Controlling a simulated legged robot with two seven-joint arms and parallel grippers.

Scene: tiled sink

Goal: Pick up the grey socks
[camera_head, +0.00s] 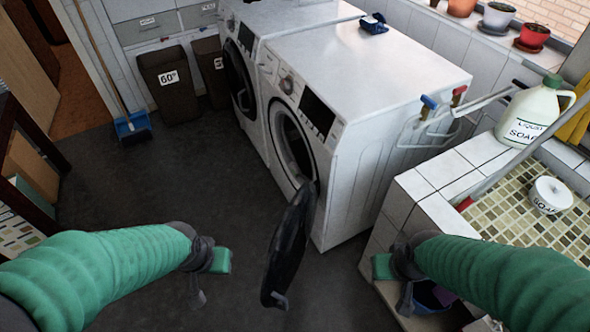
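I cannot make out any grey socks in this view. My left gripper (210,276) hangs over the dark floor, left of the open washer door (287,250). My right gripper (394,283) is right of that door, in front of the tiled sink unit. Each gripper shows a green block and a dark part pointing down. I see nothing held in either, but their finger opening is not clear. A blue container (433,296) with something dark in it is partly hidden behind my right arm.
The near washing machine (352,160) has its door swung out between my arms. Two dark bins (168,82) and a blue dustpan (132,127) stand at the back left. A soap jug (527,112) and soap pot (550,194) are at right. The floor at left centre is clear.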

